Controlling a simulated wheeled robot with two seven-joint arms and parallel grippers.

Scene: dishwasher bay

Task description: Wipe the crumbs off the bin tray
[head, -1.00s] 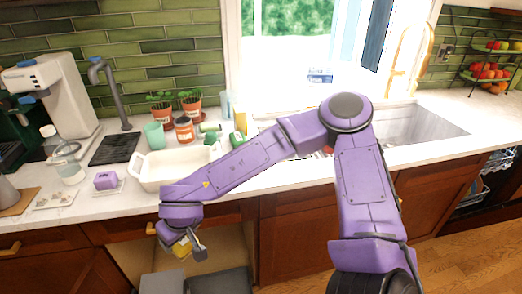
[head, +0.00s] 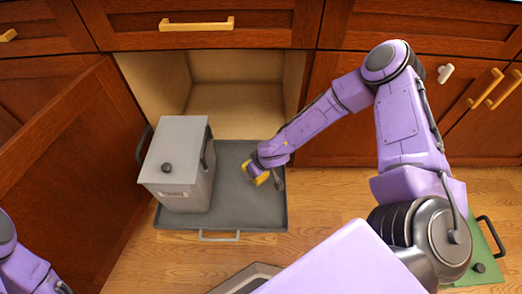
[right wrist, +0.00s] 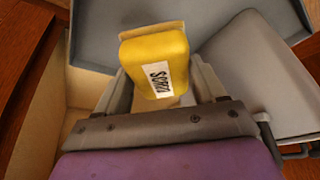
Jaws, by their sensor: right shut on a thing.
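The grey bin tray (head: 240,213) is pulled out of the open cabinet, low above the floor. A grey lidded bin (head: 181,165) stands on its left part. My right gripper (head: 268,178) is shut on a yellow sponge (head: 254,172) over the tray's right part. In the right wrist view the sponge (right wrist: 155,55) with a white label sits between the fingers, with the tray (right wrist: 210,22) beyond. I cannot tell whether the sponge touches the tray. No crumbs can be made out. Only part of my left arm shows at lower left; its gripper is out of view.
An open cabinet door (head: 70,170) stands left of the tray. The cabinet interior (head: 235,95) behind is empty where visible. A green lidded bin (head: 482,240) with a dark handle is on the floor at right. Wooden floor (head: 325,200) lies clear right of the tray.

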